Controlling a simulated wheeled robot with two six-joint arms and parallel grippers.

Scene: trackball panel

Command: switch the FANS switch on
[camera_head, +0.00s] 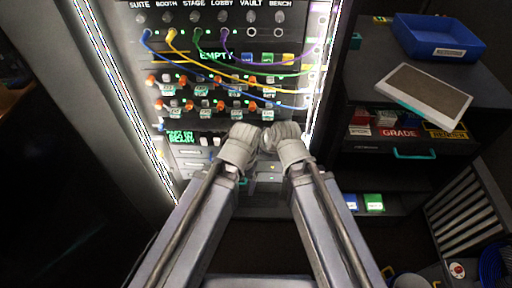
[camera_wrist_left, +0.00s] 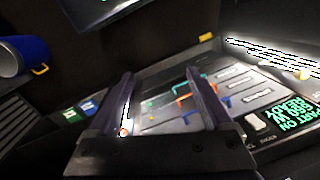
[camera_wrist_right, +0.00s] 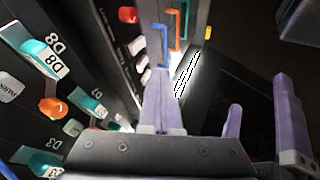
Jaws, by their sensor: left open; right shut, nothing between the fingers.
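The control panel (camera_head: 190,68) stands upright ahead in the head view, with rows of toggles, orange knobs and patch cables. I cannot read a FANS label in any view. White rocker switches (camera_head: 205,141) sit beside a green text display (camera_head: 181,137) low on the panel; one rocker (camera_wrist_left: 257,122) shows in the left wrist view. My left gripper (camera_wrist_left: 163,82) is open and empty, facing the lower panel. My right gripper (camera_wrist_right: 160,72) is shut and empty, close to the panel's knobs and toggles. In the head view both wrists hide their fingertips and part of the lower panel.
A dark shelf unit at right holds a blue bin (camera_head: 437,36), a brown-topped tray (camera_head: 428,95) and small labelled boxes (camera_head: 399,131). Bright light strips edge the panel. My two arms are close together, with wrists nearly touching.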

